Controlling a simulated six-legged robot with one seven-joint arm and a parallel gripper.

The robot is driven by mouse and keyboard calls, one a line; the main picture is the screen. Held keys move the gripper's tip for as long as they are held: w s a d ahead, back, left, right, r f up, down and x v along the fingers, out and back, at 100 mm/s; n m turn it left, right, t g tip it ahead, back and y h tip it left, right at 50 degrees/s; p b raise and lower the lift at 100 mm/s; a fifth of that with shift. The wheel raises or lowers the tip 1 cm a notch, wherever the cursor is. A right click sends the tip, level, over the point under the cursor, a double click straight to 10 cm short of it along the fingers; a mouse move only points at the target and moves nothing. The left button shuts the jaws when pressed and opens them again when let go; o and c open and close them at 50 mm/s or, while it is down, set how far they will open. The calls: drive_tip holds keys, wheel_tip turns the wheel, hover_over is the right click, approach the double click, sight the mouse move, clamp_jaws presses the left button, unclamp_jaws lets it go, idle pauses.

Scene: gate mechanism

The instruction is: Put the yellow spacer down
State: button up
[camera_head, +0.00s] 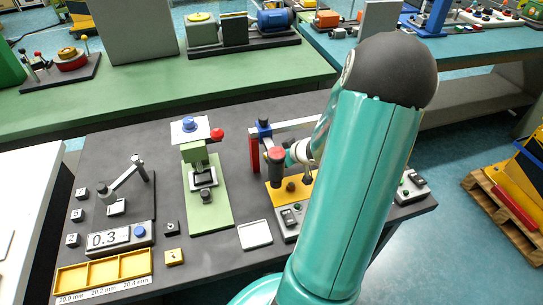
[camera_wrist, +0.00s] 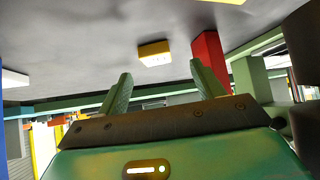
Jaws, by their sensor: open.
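A small yellow block (camera_wrist: 154,53), which looks like the spacer, rests against the grey surface in the wrist view. My gripper (camera_wrist: 161,70) is open, with its two green fingers spread to either side below the block in the picture. The block shows beyond the fingertips, and no contact is visible. My arm hides much of the right side of the table, and the fingers cannot be made out there.
A red post (camera_wrist: 207,55) stands close to the right finger. In the head view, a yellow three-compartment tray (camera_head: 103,270) lies at the front left, near the 0.3 display (camera_head: 121,238). A green fixture (camera_head: 208,205) and a white-topped square tray (camera_head: 254,235) occupy the middle.

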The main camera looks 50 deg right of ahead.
drive_tip(key=shift+d+x, duration=0.15)
drive_tip(key=shift+x, duration=1.2)
drive_tip(key=shift+d+x, duration=0.2)
drive_tip(key=shift+x, duration=1.2)
drive_tip(key=shift+r, duration=0.15)
drive_tip(key=c, duration=1.2)
drive_tip(key=shift+r, duration=0.1)
drive_tip(key=shift+s+r, duration=0.35)
drive_tip(key=v, duration=0.4)
drive_tip(key=s+f+v, duration=0.1)
drive_tip(key=v, duration=0.4)
drive_tip(key=s+f+v, duration=0.1)
drive_tip(key=v, duration=0.3)
drive_tip(key=shift+s+a+f, duration=0.1)
drive_tip(key=shift+s+a, duration=0.1)
drive_tip(key=shift+s, duration=0.05)
drive_tip(key=shift+s+a+r, duration=0.1)
drive_tip(key=shift+s+r, duration=0.15)
drive_tip(key=shift+s, duration=0.3)
